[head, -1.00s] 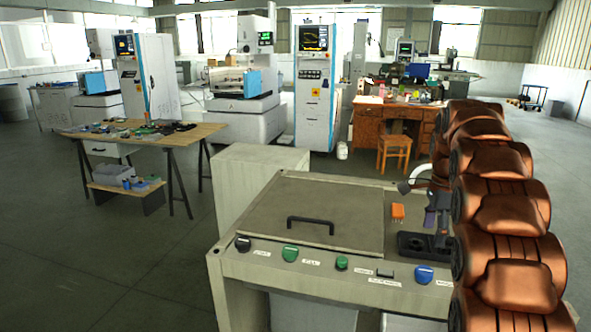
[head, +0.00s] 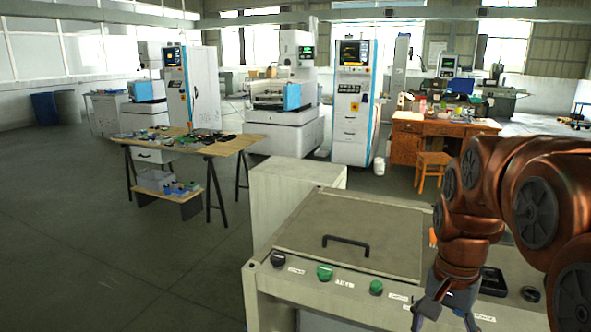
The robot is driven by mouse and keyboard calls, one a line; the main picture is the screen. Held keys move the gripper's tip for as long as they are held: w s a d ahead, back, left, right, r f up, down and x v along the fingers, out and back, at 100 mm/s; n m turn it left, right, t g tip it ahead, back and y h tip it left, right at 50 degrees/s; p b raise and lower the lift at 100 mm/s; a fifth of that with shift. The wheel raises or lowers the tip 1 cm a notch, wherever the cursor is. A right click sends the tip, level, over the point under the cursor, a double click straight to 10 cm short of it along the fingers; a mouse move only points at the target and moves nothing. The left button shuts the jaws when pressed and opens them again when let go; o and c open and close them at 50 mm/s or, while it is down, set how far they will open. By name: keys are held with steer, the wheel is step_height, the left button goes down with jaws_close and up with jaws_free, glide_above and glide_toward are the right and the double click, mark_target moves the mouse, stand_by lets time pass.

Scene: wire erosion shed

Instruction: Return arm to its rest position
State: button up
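My copper-coloured arm (head: 480,190) comes in from the right edge and is bent, with its wrist hanging down in front of the machine cabinet's right part. My gripper (head: 443,316) points down at the lower right, over the cabinet's front edge. Its grey fingers are spread apart and I see nothing held between them. The fingertips reach close to the picture's bottom edge. The arm hides part of the cabinet top, including most of an orange item (head: 432,238).
The pale cabinet (head: 262,290) has a lid with a black handle (head: 346,243) and several knobs along its front. A black tray (head: 493,282) lies behind the gripper. A wooden workbench (head: 225,148) stands at left, a wooden stool (head: 432,162) behind. The left floor is clear.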

steer(key=s+a+f+n, duration=0.2)
steer(key=s+n, duration=0.1)
steer(key=s, duration=0.3)
steer(key=s+a+f+n+p, duration=0.1)
steer(key=s+a+f+n, duration=0.1)
steer(key=s, duration=0.4)
steer(key=s+a+f+n, duration=0.2)
steer(key=s+n, duration=0.2)
steer(key=s, duration=0.2)
steer(key=shift+s+a+g, duration=0.2)
steer(key=shift+s+g, duration=0.05)
steer(key=shift+g, duration=0.15)
